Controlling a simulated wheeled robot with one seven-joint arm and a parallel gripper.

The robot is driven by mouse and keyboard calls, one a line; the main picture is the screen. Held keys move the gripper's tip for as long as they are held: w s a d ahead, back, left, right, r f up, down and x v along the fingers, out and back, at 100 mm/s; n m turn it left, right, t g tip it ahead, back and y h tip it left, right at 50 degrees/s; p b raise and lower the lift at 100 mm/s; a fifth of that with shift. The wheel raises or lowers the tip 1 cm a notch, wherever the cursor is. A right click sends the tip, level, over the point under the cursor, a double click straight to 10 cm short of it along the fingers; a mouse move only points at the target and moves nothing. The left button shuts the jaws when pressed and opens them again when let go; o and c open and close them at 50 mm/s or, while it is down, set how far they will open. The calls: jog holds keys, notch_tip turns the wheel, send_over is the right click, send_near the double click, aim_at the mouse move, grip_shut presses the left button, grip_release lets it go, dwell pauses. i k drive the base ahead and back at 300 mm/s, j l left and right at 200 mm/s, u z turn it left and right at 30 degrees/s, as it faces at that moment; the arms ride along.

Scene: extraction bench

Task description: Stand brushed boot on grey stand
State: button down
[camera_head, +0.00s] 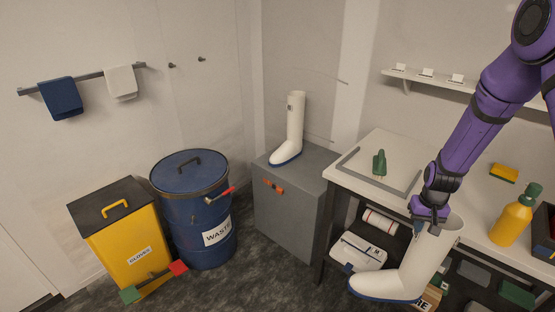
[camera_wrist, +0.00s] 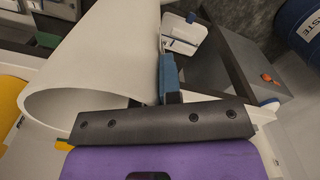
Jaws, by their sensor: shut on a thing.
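A white boot with a blue sole (camera_head: 408,268) hangs from my gripper (camera_head: 430,212), in front of the bench. My gripper is shut on the wall of its shaft, near the top rim. The boot is roughly upright, with its toe to the left. Its open shaft fills the left of the wrist view (camera_wrist: 95,75), where a blue finger of my gripper (camera_wrist: 168,78) lies against it. The grey stand (camera_head: 290,218) is a box left of the bench. A second white boot (camera_head: 295,120) stands upright on it, toward the back.
The white bench (camera_head: 440,165) carries a green-handled brush (camera_head: 379,162), a yellow sponge (camera_head: 504,172) and a yellow bottle (camera_head: 515,218). Left of the stand are a blue waste drum (camera_head: 185,215) and a yellow gloves bin (camera_head: 122,250). The stand's top has free room near its front and right.

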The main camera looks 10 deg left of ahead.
aim_at(317, 172)
jog(key=i+j+u, duration=0.5)
jog(key=i+j, duration=0.2)
jog(key=i+j+z, duration=0.2)
jog(key=i+j, duration=0.15)
jog(key=j, duration=0.25)
jog(key=i+j+z, duration=0.2)
jog(key=i+j, duration=0.15)
jog(key=j, duration=0.3)
